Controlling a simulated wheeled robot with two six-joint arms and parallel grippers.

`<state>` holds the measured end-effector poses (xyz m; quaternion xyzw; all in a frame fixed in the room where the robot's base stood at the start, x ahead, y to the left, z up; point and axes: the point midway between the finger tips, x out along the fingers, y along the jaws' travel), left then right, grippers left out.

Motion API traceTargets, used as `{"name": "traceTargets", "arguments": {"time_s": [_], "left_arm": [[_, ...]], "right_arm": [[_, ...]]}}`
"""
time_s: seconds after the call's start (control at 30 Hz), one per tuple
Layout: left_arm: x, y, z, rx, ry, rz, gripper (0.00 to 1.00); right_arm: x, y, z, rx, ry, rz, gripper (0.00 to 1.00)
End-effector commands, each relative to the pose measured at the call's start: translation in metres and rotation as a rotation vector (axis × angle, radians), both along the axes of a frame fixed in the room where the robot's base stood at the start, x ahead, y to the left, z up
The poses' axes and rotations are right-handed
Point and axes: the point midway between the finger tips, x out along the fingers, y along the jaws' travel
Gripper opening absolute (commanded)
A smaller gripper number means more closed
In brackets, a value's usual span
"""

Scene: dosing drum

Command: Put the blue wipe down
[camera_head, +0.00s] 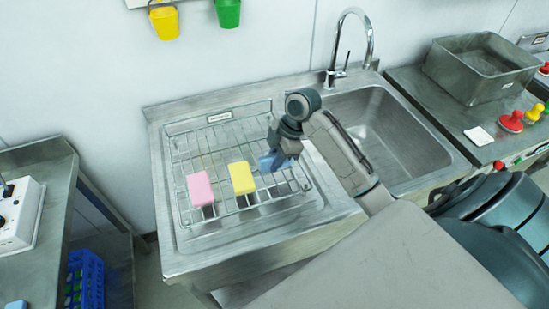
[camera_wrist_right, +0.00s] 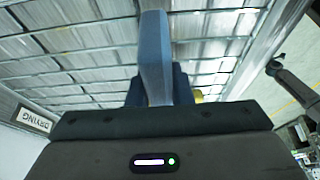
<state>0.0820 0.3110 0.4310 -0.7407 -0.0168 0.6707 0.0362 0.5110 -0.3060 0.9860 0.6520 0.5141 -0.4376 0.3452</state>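The blue wipe (camera_head: 270,162) is in my right gripper (camera_head: 279,157), above the right part of the wire drying rack (camera_head: 180,131). In the right wrist view the blue wipe (camera_wrist_right: 154,55) stands between the dark fingers (camera_wrist_right: 158,85), which are shut on it. The rack's wires show behind it, and a label reading DRYING (camera_wrist_right: 33,119) is at the left. The exact gap between wipe and rack is hard to tell. My left gripper is not in view.
A pink wipe (camera_head: 200,188) and a yellow wipe (camera_head: 242,178) stand on the rack, left of the blue one. The sink basin (camera_head: 385,140) with its tap (camera_head: 350,45) is at the right. The back left of the rack is free.

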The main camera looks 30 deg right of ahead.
Motion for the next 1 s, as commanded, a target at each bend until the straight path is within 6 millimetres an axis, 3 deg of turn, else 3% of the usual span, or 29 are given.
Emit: {"name": "traceTargets", "arguments": {"time_s": [0.03,0.1,0.53,1.0], "left_arm": [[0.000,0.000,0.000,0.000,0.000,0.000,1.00],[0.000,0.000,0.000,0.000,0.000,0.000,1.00],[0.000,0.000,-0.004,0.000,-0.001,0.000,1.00],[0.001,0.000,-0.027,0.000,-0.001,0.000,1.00]], "right_arm": [[0.000,0.000,0.000,0.000,0.001,0.000,0.27],[0.000,0.000,0.000,0.000,0.001,0.000,0.41],[0.000,-0.004,0.009,-0.001,-0.003,0.001,0.41],[-0.009,-0.038,0.096,-0.003,-0.001,-0.001,0.41]]}}
